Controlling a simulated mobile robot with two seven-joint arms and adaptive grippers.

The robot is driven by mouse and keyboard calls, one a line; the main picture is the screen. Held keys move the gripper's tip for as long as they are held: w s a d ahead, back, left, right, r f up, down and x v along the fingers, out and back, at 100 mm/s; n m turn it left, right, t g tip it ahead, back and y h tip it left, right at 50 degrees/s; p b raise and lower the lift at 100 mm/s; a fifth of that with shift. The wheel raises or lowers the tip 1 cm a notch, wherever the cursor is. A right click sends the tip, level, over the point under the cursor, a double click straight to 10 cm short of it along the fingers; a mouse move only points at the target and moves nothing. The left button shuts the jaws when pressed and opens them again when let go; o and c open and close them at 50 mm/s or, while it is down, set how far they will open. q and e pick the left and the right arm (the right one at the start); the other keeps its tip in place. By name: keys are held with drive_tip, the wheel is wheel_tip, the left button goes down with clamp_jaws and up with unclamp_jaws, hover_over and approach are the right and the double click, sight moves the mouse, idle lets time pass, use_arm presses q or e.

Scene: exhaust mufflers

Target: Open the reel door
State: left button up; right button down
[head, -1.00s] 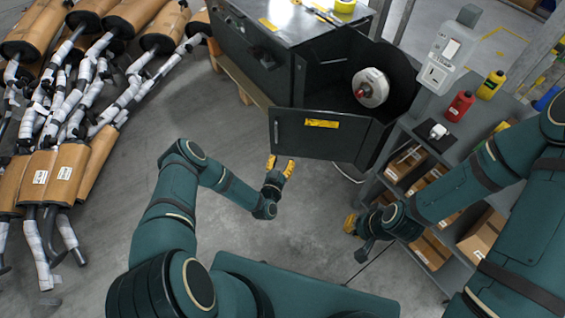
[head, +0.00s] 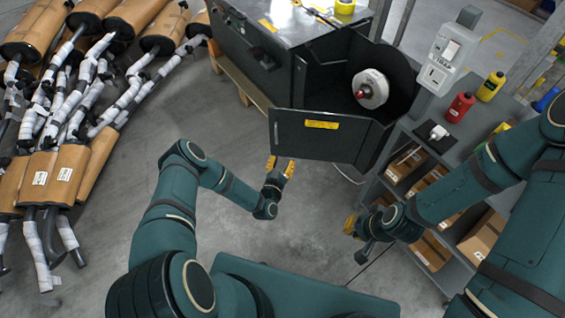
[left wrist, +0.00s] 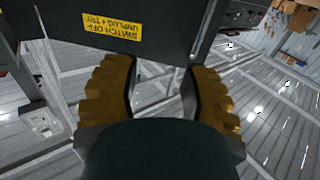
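The reel door (head: 318,137) is a dark panel with a yellow label, swung out from the dark machine cabinet (head: 300,65). The opening behind it shows a white reel hub (head: 370,88) with a red centre. My left gripper (head: 281,166) is just below the door's lower left edge, its yellow fingers apart. In the left wrist view my left gripper (left wrist: 163,85) is open with nothing between the fingers, and the door (left wrist: 110,22) with its yellow label lies just beyond them. My right gripper (head: 350,225) is beside the grey shelf, its fingers partly hidden.
A grey shelf cart (head: 440,158) with cardboard boxes stands at the right, holding red (head: 460,107) and yellow (head: 491,86) bottles. Many wrapped mufflers (head: 65,175) lie at the left. The floor (head: 235,140) between them and the door is clear.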

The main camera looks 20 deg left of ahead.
use_arm(q)
drive_tip(key=shift+s, duration=0.1)
drive_tip(key=s, duration=1.2)
drive_tip(key=shift+a, duration=0.1)
